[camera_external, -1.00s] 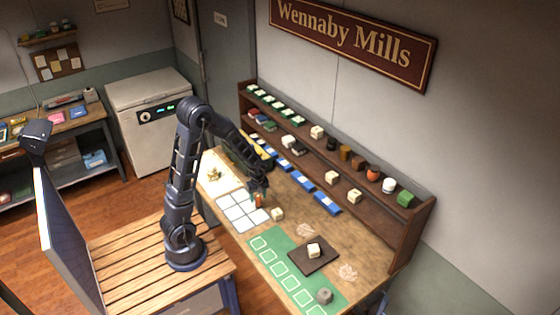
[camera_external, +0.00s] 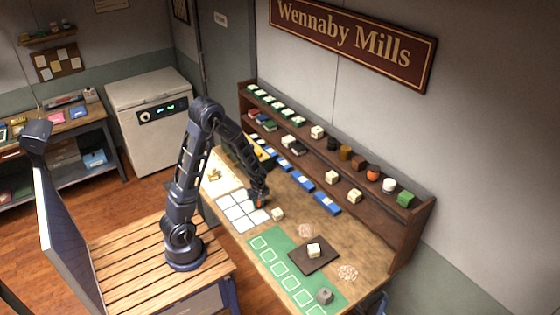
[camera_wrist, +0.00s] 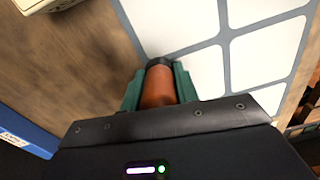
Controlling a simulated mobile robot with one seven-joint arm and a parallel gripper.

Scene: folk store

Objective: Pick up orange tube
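The orange tube (camera_wrist: 158,88) has a dark band or cap at one end and sits between my gripper's two green fingers in the wrist view. My gripper (camera_wrist: 160,85) presses against both sides of it, with no clear gap. In the external view, my gripper (camera_external: 261,199) points down at the right edge of the white tiled mat. Only a small bit of the orange tube (camera_external: 261,204) shows below the fingers. I cannot tell whether it touches the table.
A cream block (camera_external: 277,214) stands close to the right of my gripper. The white tiled mat (camera_external: 240,212) lies to the left. Blue trays (camera_external: 327,203) line the table behind, below a wooden shelf with blocks. A dark board (camera_external: 299,262) and green mat (camera_external: 262,258) lie in front.

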